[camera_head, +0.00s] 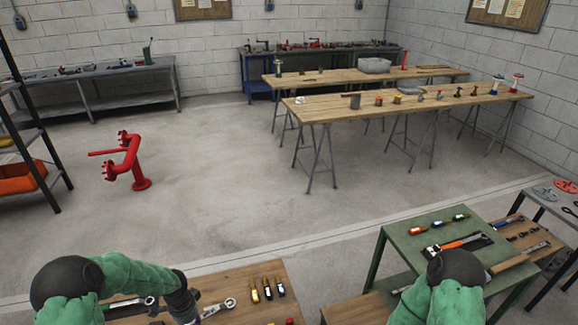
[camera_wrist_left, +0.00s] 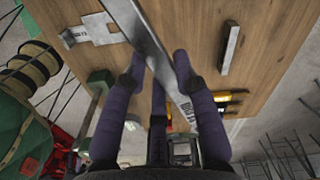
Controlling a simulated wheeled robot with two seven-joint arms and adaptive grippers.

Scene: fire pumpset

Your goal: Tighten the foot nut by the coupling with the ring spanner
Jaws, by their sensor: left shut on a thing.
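My left gripper (camera_wrist_left: 159,66) has its dark purple fingers closed around a long flat grey spanner (camera_wrist_left: 150,45), which runs across the left wrist view over the wooden bench top. Both ends of the spanner run out of clear sight there, so I cannot tell its ring. In the head view a ring-ended spanner (camera_head: 226,304) shows beside my left wrist, above the near bench. My right arm bends over the green table, but its gripper is out of sight. I cannot make out the foot nut or the coupling in either view.
The near wooden bench (camera_head: 240,287) carries several small bottle-like items (camera_head: 268,289) and a dark-handled tool (camera_head: 135,304). A green table (camera_head: 400,240) with tools stands at right. In the left wrist view, a green body (camera_wrist_left: 28,140) and a brown drum (camera_wrist_left: 30,72) lie at left.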

